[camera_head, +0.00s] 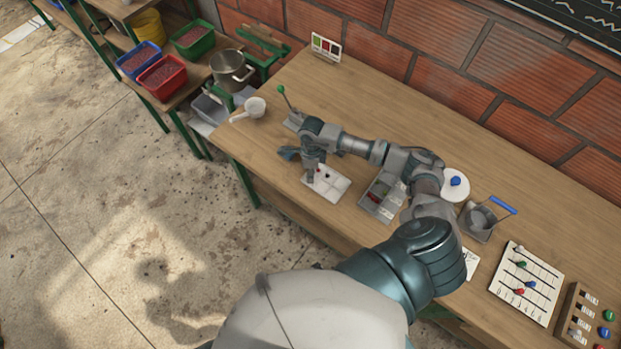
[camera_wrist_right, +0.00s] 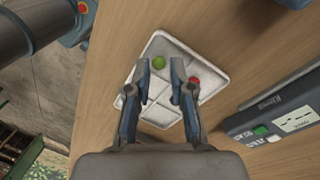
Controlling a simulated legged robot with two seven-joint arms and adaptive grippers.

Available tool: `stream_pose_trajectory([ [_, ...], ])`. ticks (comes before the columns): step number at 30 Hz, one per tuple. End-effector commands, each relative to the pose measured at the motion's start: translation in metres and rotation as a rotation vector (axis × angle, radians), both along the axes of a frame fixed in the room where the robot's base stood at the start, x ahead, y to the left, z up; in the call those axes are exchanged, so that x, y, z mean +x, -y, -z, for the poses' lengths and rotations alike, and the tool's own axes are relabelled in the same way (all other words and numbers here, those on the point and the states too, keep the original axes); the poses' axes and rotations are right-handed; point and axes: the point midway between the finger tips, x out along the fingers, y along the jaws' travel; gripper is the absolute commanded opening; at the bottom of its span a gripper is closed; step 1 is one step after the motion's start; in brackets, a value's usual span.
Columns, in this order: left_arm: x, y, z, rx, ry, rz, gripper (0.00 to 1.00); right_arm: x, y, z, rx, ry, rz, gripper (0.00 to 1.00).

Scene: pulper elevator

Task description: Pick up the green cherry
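The green cherry (camera_wrist_right: 158,62) lies on a white divided tray (camera_wrist_right: 190,45), which also shows in the head view (camera_head: 334,190). In the right wrist view my right gripper (camera_wrist_right: 160,80) is open and points down at the tray. The green cherry appears in the gap at the fingertips, nearer the left finger; no grip on it shows. A red cherry (camera_wrist_right: 194,81) is by the right fingertip. In the head view the right gripper (camera_head: 311,170) is over the tray's left end. My left gripper is not in view.
A white scoop (camera_head: 252,108) and a green-knobbed lever (camera_head: 281,90) are behind. A white lid (camera_head: 454,185) and a bead board (camera_head: 526,284) are to the right.

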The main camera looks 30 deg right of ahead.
Motion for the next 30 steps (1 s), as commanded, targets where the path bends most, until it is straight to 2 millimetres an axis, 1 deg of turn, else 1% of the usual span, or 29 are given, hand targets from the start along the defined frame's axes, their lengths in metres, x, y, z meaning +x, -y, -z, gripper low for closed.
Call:
stream_pose_trajectory([
  [1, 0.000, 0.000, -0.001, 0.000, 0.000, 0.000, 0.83, -0.001, -0.001, 0.006, 0.000, -0.002, 0.000, 0.22],
  [3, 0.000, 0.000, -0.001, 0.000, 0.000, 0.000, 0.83, -0.002, -0.001, 0.011, -0.001, 0.000, 0.000, 0.22],
  [8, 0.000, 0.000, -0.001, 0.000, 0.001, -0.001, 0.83, -0.002, -0.001, 0.012, -0.001, 0.001, 0.000, 0.22],
  [9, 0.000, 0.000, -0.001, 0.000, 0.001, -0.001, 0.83, -0.002, -0.001, 0.012, -0.001, 0.001, 0.000, 0.19],
  [10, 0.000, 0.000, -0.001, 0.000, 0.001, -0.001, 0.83, -0.002, -0.001, 0.012, -0.001, 0.001, 0.000, 0.12],
  [12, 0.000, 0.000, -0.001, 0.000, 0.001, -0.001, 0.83, -0.001, -0.001, 0.012, -0.001, 0.000, 0.000, 0.07],
  [24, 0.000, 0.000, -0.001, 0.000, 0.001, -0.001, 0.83, -0.001, -0.001, 0.011, -0.001, 0.000, 0.000, 0.06],
  [26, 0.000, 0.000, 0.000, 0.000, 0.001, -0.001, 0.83, -0.001, -0.001, 0.009, -0.002, 0.001, 0.000, 0.06],
  [30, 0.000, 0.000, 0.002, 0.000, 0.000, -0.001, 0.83, -0.001, -0.001, -0.002, 0.000, 0.002, -0.001, 0.06],
])
